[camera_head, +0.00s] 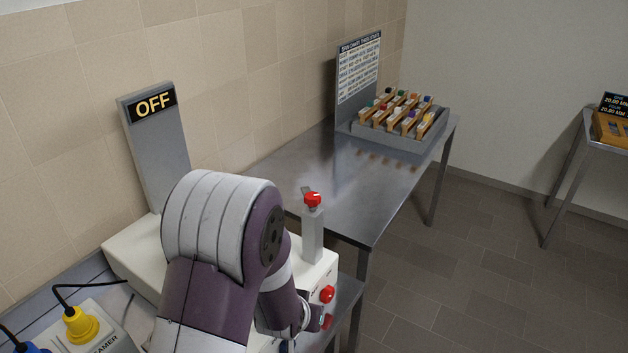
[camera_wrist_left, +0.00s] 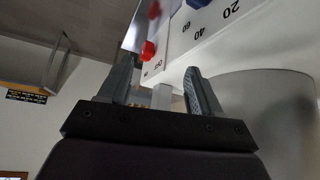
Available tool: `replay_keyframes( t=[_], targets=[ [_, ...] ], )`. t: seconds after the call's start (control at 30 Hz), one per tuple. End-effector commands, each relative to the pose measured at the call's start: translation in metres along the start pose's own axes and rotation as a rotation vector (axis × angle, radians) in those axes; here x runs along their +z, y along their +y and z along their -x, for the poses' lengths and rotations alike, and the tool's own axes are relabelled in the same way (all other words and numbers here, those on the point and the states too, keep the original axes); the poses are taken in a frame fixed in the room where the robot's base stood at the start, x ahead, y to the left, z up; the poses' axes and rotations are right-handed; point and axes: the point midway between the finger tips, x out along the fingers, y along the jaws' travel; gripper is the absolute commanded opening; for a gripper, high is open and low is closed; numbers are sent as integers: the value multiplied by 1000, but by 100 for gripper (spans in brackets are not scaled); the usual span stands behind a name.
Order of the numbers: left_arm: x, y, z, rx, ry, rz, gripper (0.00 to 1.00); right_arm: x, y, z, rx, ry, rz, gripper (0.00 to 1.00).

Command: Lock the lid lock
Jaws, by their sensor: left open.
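A white machine (camera_head: 130,252) stands at the lower left in the head view, with a grey OFF sign (camera_head: 154,104) at its back. A grey post with a red knob (camera_head: 313,200) rises from its right end, and a red knob (camera_head: 327,293) sits on its end face. My left arm covers much of the machine and hides its gripper there. In the left wrist view my left gripper (camera_wrist_left: 159,72) is open. A pale grey bar (camera_wrist_left: 162,97) shows between its fingers; contact cannot be told. A red knob (camera_wrist_left: 148,50) lies beyond. I cannot tell which part is the lid lock.
A steel table (camera_head: 345,180) behind holds a grey tray (camera_head: 395,140) of small coloured-top items and a sign board (camera_head: 359,75). Yellow (camera_head: 79,325) and blue plugs lie at lower left. Another table stands far right. The floor between is clear.

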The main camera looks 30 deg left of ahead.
Motion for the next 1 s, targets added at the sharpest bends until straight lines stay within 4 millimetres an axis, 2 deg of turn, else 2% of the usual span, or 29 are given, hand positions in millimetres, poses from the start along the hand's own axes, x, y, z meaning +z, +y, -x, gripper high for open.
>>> replay_keyframes(
  t=[0.03,0.1,0.17,0.3,0.4,0.47,0.57,0.8,1.0],
  targets=[
    [-22,-6,6,-13,98,15,64,-2,0,14,0,0,0,88],
    [-54,-14,10,-32,286,30,64,-2,0,20,0,0,0,88],
    [-81,-20,17,-47,461,36,64,-3,0,21,0,0,0,88],
    [-132,-22,48,-60,802,32,64,-2,0,17,0,0,0,88],
    [-149,-23,66,-64,918,29,64,-2,0,18,0,0,0,88],
    [-156,-23,69,-65,942,29,64,-2,0,20,0,0,0,88],
    [-170,-24,62,-65,947,28,64,-3,0,27,0,0,0,88],
    [-222,-28,27,-63,945,28,64,-6,0,51,0,0,0,88],
    [-247,-30,5,-64,945,28,64,-7,0,61,0,0,0,88]
  ],
)
